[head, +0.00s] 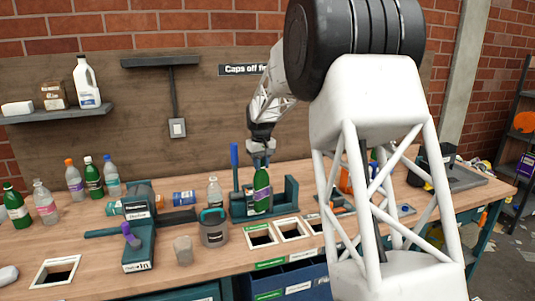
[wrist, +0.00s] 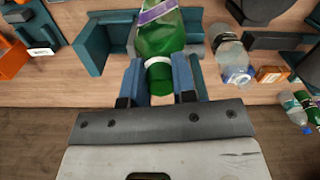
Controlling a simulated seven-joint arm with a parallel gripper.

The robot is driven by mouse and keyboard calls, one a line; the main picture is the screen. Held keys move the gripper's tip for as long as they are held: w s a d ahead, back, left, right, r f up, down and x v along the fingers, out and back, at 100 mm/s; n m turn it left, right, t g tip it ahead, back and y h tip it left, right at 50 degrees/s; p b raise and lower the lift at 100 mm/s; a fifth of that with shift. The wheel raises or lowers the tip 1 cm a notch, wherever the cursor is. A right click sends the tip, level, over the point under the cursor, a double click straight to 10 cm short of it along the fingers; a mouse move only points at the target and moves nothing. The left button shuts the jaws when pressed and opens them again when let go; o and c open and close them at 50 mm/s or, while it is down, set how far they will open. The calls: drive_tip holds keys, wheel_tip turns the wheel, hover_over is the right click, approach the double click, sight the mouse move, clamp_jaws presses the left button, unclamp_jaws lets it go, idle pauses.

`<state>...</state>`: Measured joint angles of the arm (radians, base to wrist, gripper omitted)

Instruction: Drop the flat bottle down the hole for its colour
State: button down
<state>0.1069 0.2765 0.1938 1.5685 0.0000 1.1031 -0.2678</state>
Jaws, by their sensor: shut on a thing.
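A green bottle with a purple label (head: 262,188) hangs upright below my gripper (head: 260,150), in front of or within a teal stand (head: 290,192). In the wrist view the blue fingers of my gripper (wrist: 160,85) are shut on the neck of the green bottle (wrist: 160,38), around a white ring. I cannot tell whether the bottle's base touches the stand. Three square white-rimmed holes lie in the bench in front: a left hole (head: 246,231), a middle hole (head: 279,231) and a right one partly hidden by my arm. A green label (head: 270,264) is below the left hole, a white label (head: 302,256) below the middle.
A clear bottle (head: 215,193) and a grey tub (head: 214,232) stand left of the stand. A teal press-like device (head: 140,235) is further left, with a separate hole (head: 55,272) near the bench's left front. Several bottles stand at the back left.

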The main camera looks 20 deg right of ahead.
sight(256, 178)
drive_tip(key=shift+s+a+f+m, duration=0.3)
drive_tip(key=shift+a+f+m, duration=0.1)
drive_tip(key=shift+a+f, duration=0.25)
drive_tip(key=shift+s+a+f+m, duration=0.25)
drive_tip(key=shift+a+f+m, duration=0.2)
drive_tip(key=shift+f, duration=0.25)
drive_tip(key=shift+s+r+n, duration=0.15)
drive_tip(key=shift+n, duration=0.3)
drive_tip(key=shift+s+r+n, duration=0.25)
drive_tip(key=shift+n, duration=0.45)
drive_tip(key=shift+s+r+n, duration=0.2)
drive_tip(key=shift+n, duration=0.5)
drive_tip(key=shift+s+r+n, duration=0.5)
drive_tip(key=shift+s+n, duration=0.15)
drive_tip(key=shift+n, duration=1.2)
drive_tip(key=shift+s+r+n, duration=0.45)
drive_tip(key=shift+s+n, duration=0.25)
drive_tip(key=shift+n, duration=1.2)
drive_tip(key=shift+s+r+n, duration=0.5)
drive_tip(key=shift+s+n, duration=0.15)
drive_tip(key=shift+n, duration=1.2)
